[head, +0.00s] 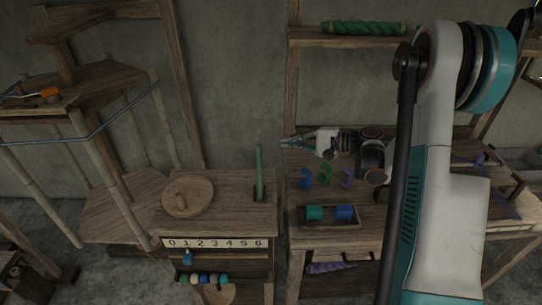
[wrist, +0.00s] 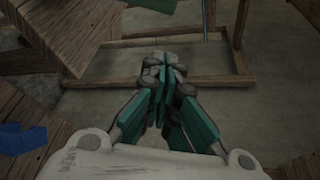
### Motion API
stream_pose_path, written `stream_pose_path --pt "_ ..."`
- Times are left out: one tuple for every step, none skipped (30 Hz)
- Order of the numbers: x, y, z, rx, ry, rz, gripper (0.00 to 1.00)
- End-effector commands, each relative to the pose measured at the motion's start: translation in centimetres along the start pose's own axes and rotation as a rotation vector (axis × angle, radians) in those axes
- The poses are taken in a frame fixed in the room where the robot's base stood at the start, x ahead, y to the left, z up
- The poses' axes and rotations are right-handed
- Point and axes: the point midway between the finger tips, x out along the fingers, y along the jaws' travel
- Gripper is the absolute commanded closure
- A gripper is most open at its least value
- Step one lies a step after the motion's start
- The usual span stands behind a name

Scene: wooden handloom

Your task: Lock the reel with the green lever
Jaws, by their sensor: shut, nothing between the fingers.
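The green lever (head: 259,172) stands nearly upright in a dark slot in the wooden bench top (head: 225,190), right of a round wooden disc with a peg (head: 187,197). The likely reel is the tall wooden frame of slanted posts (head: 127,195) at the left, with blue thread (head: 95,134) running around it. My gripper (head: 284,143) is shut and empty, pointing left, up and right of the lever's top in the picture, apart from it. In the wrist view my gripper's fingers (wrist: 162,70) are pressed together. I cannot identify the lever in that view.
A number strip (head: 215,243) marks the bench front, with coloured beads (head: 205,279) below. On the right table are a tray (head: 330,223) with teal and blue spools and several small coloured pieces (head: 325,174). A green yarn roll (head: 363,28) lies on the shelf above.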

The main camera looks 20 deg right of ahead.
Motion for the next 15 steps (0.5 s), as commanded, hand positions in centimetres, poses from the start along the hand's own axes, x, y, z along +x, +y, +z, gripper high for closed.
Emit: stream_pose_path --pt "-0.5 0.9 -0.9 0.010 -0.006 -0.015 1.00" --pt "-0.7 1.3 -1.1 0.016 -0.012 -0.022 1.00" --pt "-0.9 1.7 -1.4 0.022 -0.018 -0.031 1.00" --pt "-1.1 2.0 -1.6 0.026 -0.022 -0.036 1.00" --pt "-1.2 2.2 -1.8 0.029 -0.025 -0.041 1.00" --pt "-1.4 2.5 -2.0 0.033 -0.030 -0.045 1.00" --pt "-1.5 2.7 -2.0 0.035 -0.033 -0.048 1.00" --pt "-1.6 2.8 -2.1 0.036 -0.035 -0.051 1.00" --pt "-1.6 2.9 -2.2 0.038 -0.038 -0.053 1.00" --pt "-1.7 3.0 -2.2 0.039 -0.039 -0.055 1.00" --pt "-1.7 3.0 -2.2 0.039 -0.039 -0.055 1.00" --pt "-1.7 3.0 -2.2 0.039 -0.040 -0.056 1.00" --pt "-1.7 3.0 -2.2 0.039 -0.040 -0.056 1.00" --pt "-1.7 3.0 -2.2 0.039 -0.040 -0.056 1.00" --pt "-1.7 3.0 -2.2 0.039 -0.040 -0.056 1.00"
